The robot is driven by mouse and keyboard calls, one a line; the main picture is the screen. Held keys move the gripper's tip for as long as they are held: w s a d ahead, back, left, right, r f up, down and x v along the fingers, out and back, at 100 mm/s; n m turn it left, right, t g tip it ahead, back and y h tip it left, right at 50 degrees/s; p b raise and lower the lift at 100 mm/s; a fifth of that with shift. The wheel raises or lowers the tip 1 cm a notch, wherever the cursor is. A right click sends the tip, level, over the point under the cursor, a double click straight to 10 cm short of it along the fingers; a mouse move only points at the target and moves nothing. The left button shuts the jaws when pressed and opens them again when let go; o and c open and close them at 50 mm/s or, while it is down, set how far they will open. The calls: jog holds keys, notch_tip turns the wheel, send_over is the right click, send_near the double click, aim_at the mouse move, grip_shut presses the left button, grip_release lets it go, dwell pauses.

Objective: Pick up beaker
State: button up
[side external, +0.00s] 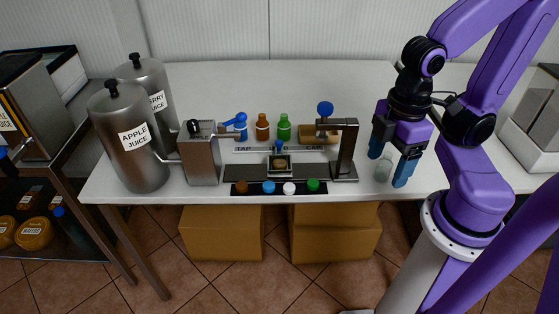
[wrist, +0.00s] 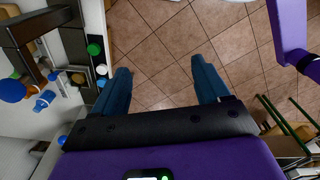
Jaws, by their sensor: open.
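The beaker does not show in the wrist view.
Left of the beaker stands a metal capping press (side external: 345,150), with a black strip of coloured caps (side external: 249,187) in front. Orange, green and blue bottles (side external: 284,127) stand behind. Two steel juice tanks (side external: 127,138) are at the left. Cardboard boxes (side external: 335,232) sit below the table.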

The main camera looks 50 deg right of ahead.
jog(key=w+a+n, duration=0.1)
jog(key=w+a, duration=0.2)
jog(key=w, duration=1.2)
jog(key=n, duration=0.2)
send_over(278, 153)
jog(key=s+a, duration=0.1)
jog(key=s, duration=0.1)
jog(key=f, duration=0.2)
jog(key=shift+w+a+f, duration=0.15)
jog(key=shift+f, duration=4.1)
jog(key=shift+w+a+f, duration=0.1)
jog(key=shift+a+f, duration=0.05)
jog(key=shift+f, duration=4.05)
jog(key=c, duration=1)
jog(key=shift+c, duration=0.2)
jog(key=shift+r, duration=0.15)
